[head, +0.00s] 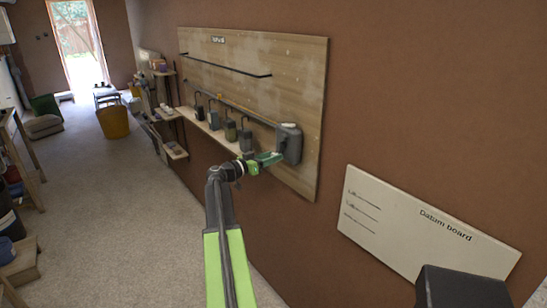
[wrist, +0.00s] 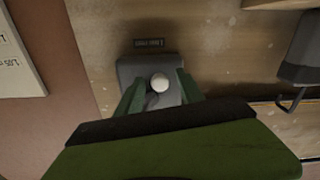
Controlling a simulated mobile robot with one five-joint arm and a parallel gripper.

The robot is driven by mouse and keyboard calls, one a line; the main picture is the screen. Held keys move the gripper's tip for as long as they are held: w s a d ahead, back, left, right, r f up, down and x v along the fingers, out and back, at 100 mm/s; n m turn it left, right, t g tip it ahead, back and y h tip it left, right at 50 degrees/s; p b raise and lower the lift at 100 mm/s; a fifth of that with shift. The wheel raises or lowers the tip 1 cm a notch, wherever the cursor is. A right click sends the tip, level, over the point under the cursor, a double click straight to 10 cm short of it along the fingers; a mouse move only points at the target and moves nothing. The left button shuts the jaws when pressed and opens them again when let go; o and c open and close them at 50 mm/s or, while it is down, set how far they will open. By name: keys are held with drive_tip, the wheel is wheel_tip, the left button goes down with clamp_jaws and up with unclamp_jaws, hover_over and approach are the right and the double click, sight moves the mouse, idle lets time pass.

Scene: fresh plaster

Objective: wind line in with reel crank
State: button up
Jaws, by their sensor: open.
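The line reel is a grey box (head: 290,145) at the right end of a wooden wall board (head: 310,90). In the wrist view its grey housing (wrist: 132,70) lies under a small dark label plate. A round white knob (wrist: 160,82), which looks like the crank's grip, shows on the housing. A dark part below the knob may be the crank arm; it is mostly shadowed. My gripper (head: 274,158) is at the reel's front. In the wrist view its green fingers stand apart on either side of the knob; whether they touch it I cannot tell.
Several dark hooked blocks (head: 230,130) hang along the board left of the reel, above a narrow wooden ledge. A pale datum board (head: 425,225) is on the wall to the right. The carpet (head: 110,200) left of my arm is clear; a yellow bin (head: 114,122) stands farther back.

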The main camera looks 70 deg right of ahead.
drive_tip(key=shift+s+d, duration=0.25)
drive_tip(key=shift+d, duration=0.1)
clamp_jaws()
drive_tip(key=shift+s+n, duration=0.1)
drive_tip(key=shift+n, duration=0.2)
